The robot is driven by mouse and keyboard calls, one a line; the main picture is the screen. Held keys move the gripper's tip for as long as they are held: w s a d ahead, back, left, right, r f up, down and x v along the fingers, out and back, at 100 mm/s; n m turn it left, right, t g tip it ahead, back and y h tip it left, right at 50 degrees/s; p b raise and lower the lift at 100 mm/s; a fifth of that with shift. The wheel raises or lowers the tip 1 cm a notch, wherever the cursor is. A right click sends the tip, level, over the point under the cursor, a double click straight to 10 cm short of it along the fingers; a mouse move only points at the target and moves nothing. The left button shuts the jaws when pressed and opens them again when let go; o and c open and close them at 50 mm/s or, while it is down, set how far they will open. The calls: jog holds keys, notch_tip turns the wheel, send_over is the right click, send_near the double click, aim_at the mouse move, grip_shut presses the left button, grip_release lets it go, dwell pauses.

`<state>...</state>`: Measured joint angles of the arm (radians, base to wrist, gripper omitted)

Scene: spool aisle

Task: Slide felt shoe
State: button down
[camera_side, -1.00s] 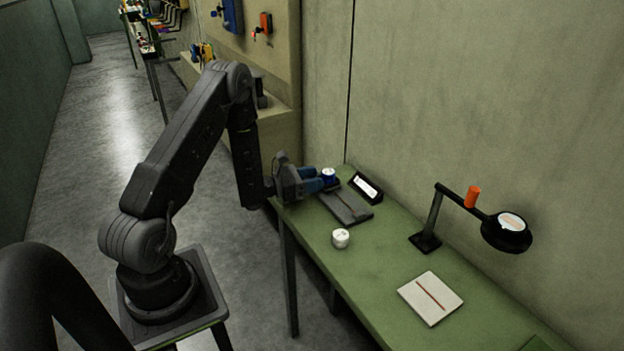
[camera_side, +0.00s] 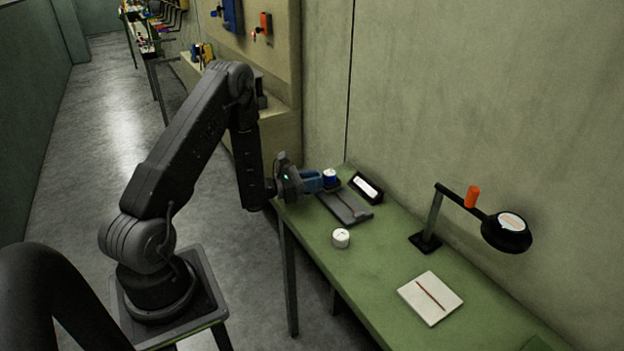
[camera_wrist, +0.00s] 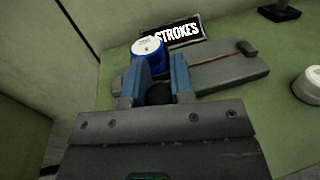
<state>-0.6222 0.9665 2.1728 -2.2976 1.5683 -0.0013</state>
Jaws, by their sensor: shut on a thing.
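My gripper (camera_wrist: 158,85) is shut on a dark rounded piece (camera_wrist: 159,93), which looks like part of the felt shoe; the fingers hide most of it. In the side view my gripper (camera_side: 318,180) is at the far left end of the bench. A blue cylinder with a white top (camera_wrist: 148,51) stands just beyond the fingertips; it also shows in the side view (camera_side: 329,176). A flat dark grey slab (camera_wrist: 225,72) with a thin brown line along it extends right from the fingers. The slab also shows in the side view (camera_side: 345,208).
A sign reading "STROKES" (camera_wrist: 183,32) stands behind the slab. A small white round pot (camera_side: 341,238) stands on the green bench (camera_side: 385,265). A white pad with a red-brown line (camera_side: 431,298) and a black lamp (camera_side: 508,232) are farther right. The wall runs close behind.

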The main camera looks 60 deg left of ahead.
jog(key=d, duration=0.6)
jog(key=c, duration=1)
grip_release()
jog(key=v, duration=1.4)
jog(key=shift+w, duration=0.1)
